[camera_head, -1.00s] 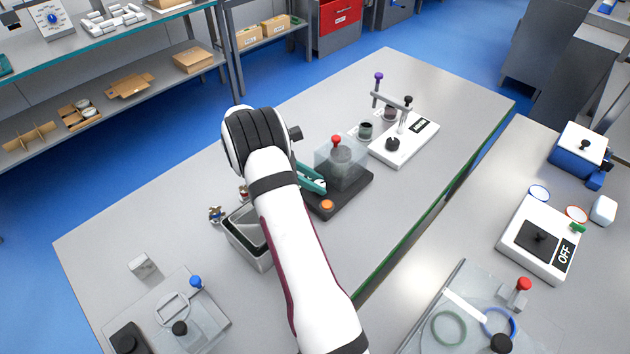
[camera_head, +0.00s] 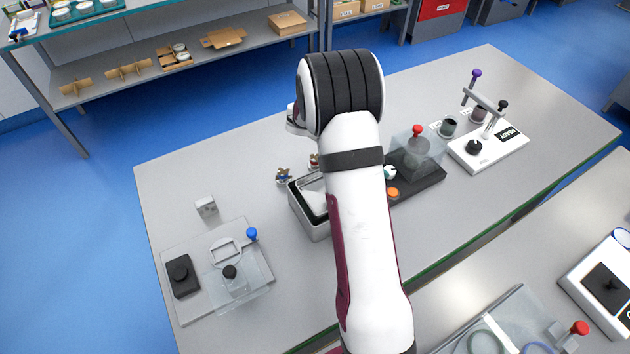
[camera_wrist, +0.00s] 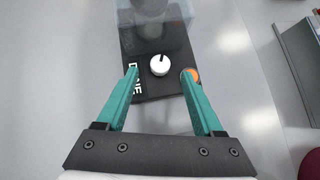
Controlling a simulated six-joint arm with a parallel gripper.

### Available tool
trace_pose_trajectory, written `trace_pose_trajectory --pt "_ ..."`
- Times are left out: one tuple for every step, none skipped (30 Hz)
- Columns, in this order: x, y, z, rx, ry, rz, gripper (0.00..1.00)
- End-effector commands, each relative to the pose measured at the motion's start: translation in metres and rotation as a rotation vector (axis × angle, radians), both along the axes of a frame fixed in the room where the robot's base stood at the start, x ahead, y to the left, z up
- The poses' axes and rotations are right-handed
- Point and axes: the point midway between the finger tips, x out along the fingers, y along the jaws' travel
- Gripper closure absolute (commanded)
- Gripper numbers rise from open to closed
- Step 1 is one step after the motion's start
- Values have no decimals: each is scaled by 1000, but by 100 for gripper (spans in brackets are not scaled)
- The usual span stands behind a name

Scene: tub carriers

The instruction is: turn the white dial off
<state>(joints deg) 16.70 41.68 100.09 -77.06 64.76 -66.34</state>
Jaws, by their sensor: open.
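The white dial (camera_wrist: 159,66) shows in the wrist view as a round knob with a dark pointer mark, on a black base (camera_wrist: 154,88). In the head view the dial (camera_head: 390,172) is a small white spot beside my arm, with a bit of teal at it. My gripper (camera_wrist: 159,73) is open, its two teal fingers on either side of the dial in the picture. I cannot tell whether they touch it or hover above. In the head view my arm hides most of the gripper.
An orange button (camera_wrist: 192,76) is close by the right finger. A clear box with a red knob (camera_head: 417,131) stands on the same base. A grey bin (camera_head: 310,222) is to the left, and a white device (camera_head: 487,150) to the right.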

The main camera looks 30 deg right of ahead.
Motion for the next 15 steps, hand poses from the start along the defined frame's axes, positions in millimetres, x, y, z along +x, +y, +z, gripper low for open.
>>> trace_pose_trajectory --pt "4 10 10 -1 -3 2 31" --pt "5 15 16 0 -4 1 31" --pt "7 23 24 -1 -3 2 31" --pt "9 29 30 0 -5 1 31" --pt "10 35 36 0 -4 1 31" --pt "12 42 44 -1 -5 1 31" --pt "14 48 50 0 -4 0 31" --pt "15 54 55 1 -4 1 31" --pt "17 62 63 1 -5 0 31" --pt "19 67 69 0 -4 0 31" --pt "20 73 75 1 -5 0 31" --pt "17 78 86 26 -54 -33 31" --pt "13 82 93 55 -116 -70 31" --pt "10 86 100 84 -172 -106 31" --pt "7 92 109 121 -245 -152 31"
